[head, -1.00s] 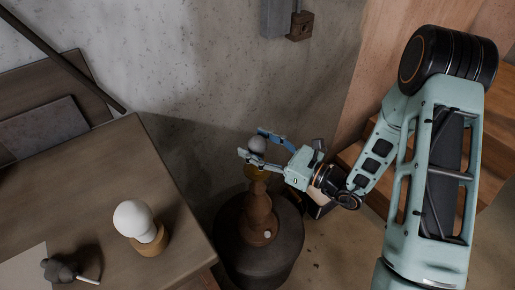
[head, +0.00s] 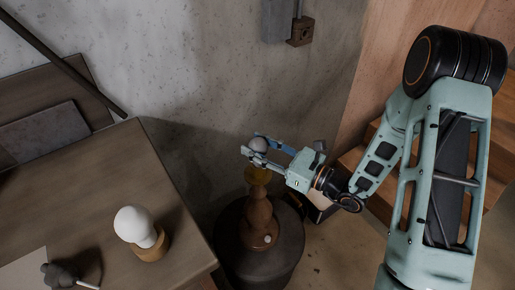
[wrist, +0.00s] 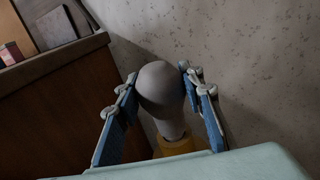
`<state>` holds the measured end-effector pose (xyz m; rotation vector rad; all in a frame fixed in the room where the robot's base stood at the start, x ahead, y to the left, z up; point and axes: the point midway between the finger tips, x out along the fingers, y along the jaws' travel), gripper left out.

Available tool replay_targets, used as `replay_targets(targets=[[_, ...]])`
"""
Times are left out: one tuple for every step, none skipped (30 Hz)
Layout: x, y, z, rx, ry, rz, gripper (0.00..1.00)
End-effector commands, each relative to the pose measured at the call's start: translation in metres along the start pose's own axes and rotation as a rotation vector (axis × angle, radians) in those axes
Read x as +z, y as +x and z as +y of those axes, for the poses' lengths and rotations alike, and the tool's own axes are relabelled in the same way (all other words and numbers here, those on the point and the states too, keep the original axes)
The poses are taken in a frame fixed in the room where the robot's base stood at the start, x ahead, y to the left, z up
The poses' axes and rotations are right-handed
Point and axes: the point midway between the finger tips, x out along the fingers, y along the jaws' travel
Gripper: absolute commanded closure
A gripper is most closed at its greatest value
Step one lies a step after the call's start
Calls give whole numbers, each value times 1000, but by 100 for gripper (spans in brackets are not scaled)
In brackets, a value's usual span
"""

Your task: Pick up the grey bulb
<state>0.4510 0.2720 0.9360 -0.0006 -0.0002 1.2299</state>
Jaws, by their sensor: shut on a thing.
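The grey bulb (head: 258,144) is round with a narrower neck, and it is held above a brown turned lamp base (head: 258,218). The base has a yellow socket (head: 257,175) at its top. My gripper (head: 254,147) is shut on the bulb, with a blue finger on each side. In the wrist view the bulb (wrist: 161,88) stands upright between the fingers of my gripper (wrist: 158,80). Its neck runs down to the yellow socket (wrist: 178,146); I cannot tell whether it is still seated there.
The lamp base stands on a dark round stand (head: 270,262). A wooden table (head: 85,190) at left holds a white bulb (head: 134,224) on a wooden holder and a small dark object (head: 58,274). The concrete wall (head: 220,70) is close behind. Wooden steps (head: 371,155) are at right.

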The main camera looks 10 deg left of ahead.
Motion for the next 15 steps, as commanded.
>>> replay_targets(targets=[[8,0,0,0,-3,-2,88],[11,0,0,0,-2,-2,88],[17,0,0,0,-3,-2,88],[21,0,0,0,-3,-2,88],[25,-2,1,-1,-2,-1,88],[30,-7,4,-2,-2,-1,88],[35,-10,6,-2,-2,-1,88],[40,-13,9,-2,-2,-1,88],[46,-17,12,-2,-2,-1,88],[51,-21,14,-3,-2,-1,88],[56,-24,16,-2,-2,-1,88],[61,-28,20,-1,-2,-1,88],[66,-31,22,-2,-3,-1,88],[70,-34,24,-3,-2,-1,88],[75,-37,26,-2,-3,-1,88]])
